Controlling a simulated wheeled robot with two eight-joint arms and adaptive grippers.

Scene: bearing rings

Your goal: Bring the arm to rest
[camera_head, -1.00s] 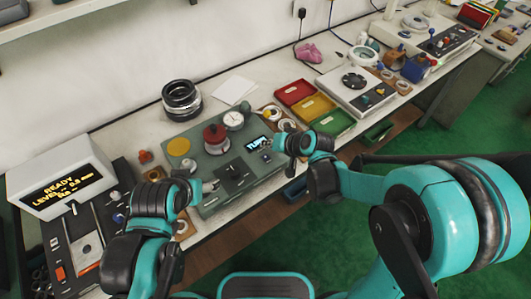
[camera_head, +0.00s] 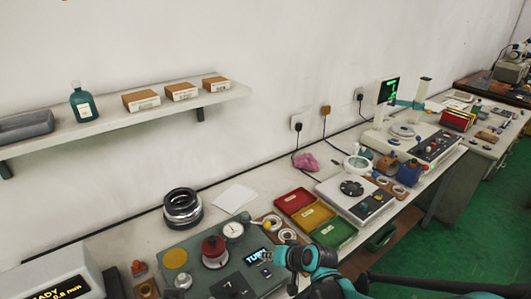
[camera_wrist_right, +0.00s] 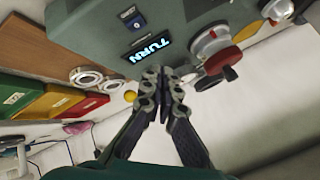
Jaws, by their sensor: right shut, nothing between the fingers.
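My right gripper (camera_head: 268,257) is at the front edge of the bench, beside the right end of the green-grey tester (camera_head: 262,284), whose small screen reads "TURN". In the right wrist view the gripper's fingers (camera_wrist_right: 165,80) are together and empty, with the tester (camera_wrist_right: 90,28) above them in the picture. My right arm comes in from the lower right of the head view. My left gripper is not in the head view.
Red, yellow and green trays (camera_head: 332,233) lie right of the tester. A black-and-silver ring stack (camera_head: 183,208) stands behind it. A white machine (camera_head: 345,203) is further right. A wall shelf (camera_head: 140,118) holds a green bottle (camera_head: 83,102) and small boxes.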

